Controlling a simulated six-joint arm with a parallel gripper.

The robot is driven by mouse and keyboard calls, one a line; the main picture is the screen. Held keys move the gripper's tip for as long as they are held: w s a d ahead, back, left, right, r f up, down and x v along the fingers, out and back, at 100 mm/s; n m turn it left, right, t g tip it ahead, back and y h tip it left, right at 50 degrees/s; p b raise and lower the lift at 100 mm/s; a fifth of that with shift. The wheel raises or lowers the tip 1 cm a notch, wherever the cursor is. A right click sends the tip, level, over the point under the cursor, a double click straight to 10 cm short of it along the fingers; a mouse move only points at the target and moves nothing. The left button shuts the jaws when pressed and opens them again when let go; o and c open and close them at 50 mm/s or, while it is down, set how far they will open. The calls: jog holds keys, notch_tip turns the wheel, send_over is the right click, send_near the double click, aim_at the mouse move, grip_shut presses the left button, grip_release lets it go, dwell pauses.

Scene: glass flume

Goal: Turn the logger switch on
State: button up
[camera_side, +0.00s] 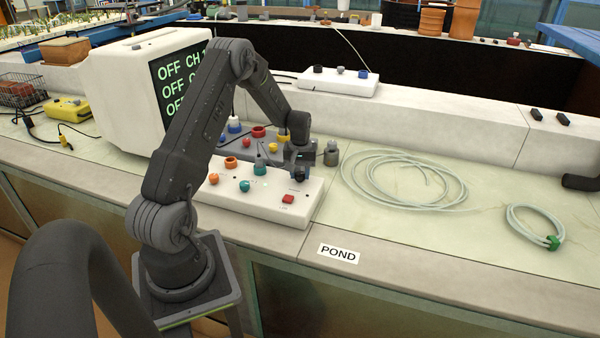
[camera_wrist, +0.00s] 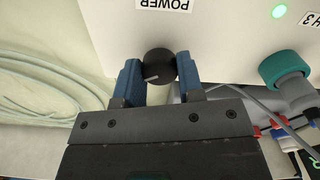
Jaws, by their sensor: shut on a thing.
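My gripper (camera_side: 299,172) is over the box's right end, pointing down. In the wrist view my gripper (camera_wrist: 158,72) has its blue fingers shut on a black round knob (camera_wrist: 157,62) with a white pointer line. A POWER label (camera_wrist: 166,4) is beside the knob, upside down. A green light (camera_wrist: 279,12) glows near a CH 3 label. The monitor (camera_side: 180,75) reads OFF on several lines, partly hidden by my arm.
A teal knob with a cable (camera_wrist: 287,72) stands right of the gripper in the wrist view. Coiled pale hose (camera_side: 405,180) lies right of the box. The bench beyond the hose is mostly clear.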

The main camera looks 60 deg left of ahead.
aim_at(300, 173)
jog(key=m, duration=0.5)
jog(key=shift+m, duration=0.4)
dwell(0.3)
jog(key=o, duration=0.9)
notch_tip(300, 173, up, 14)
jog(key=shift+f, duration=0.1)
